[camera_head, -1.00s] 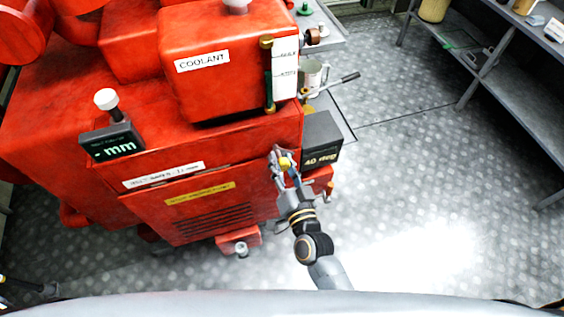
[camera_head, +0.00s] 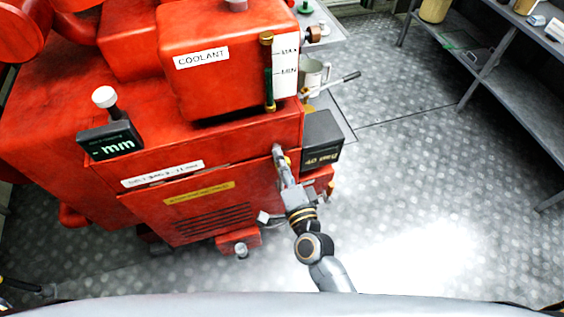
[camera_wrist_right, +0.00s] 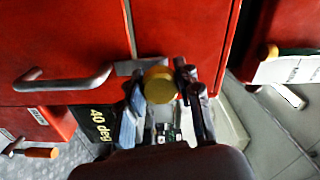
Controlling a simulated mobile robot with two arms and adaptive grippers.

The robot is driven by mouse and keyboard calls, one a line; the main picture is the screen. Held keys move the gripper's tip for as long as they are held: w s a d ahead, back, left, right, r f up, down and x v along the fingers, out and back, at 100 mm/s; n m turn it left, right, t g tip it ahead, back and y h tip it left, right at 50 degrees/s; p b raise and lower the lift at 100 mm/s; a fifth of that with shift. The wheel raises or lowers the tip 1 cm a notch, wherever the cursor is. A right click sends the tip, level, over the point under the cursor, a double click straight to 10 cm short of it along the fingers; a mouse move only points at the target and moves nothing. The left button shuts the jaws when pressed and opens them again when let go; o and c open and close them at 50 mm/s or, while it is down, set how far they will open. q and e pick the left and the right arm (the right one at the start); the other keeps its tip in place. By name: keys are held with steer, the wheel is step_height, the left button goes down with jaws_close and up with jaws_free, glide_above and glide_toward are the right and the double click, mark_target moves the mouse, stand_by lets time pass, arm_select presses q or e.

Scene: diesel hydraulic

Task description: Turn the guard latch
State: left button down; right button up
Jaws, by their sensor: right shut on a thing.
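The guard latch has a round brass-yellow knob (camera_wrist_right: 160,86) on a grey metal piece at the edge of a red panel. In the right wrist view it sits between the fingertips of my right gripper (camera_wrist_right: 162,90), which is shut on it. In the head view my right gripper (camera_head: 281,163) reaches the right end of the red guard panel (camera_head: 215,205), just left of the dark 40 deg box (camera_head: 322,138). The latch is mostly hidden there behind the fingers. My left gripper does not show clearly in either view.
The red engine carries a COOLANT tank (camera_head: 232,60) and a dark mm gauge (camera_head: 110,140). A bare metal handle (camera_wrist_right: 65,85) lies left of the knob in the wrist view. Grey shelving (camera_head: 500,60) stands at the right. The floor between is clear.

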steer(key=shift+m, duration=0.3)
steer(key=o, duration=1.2)
steer(key=shift+s+d, duration=0.15)
steer(key=shift+s, duration=0.2)
steer(key=v, duration=1.1)
steer(key=shift+s, duration=0.1)
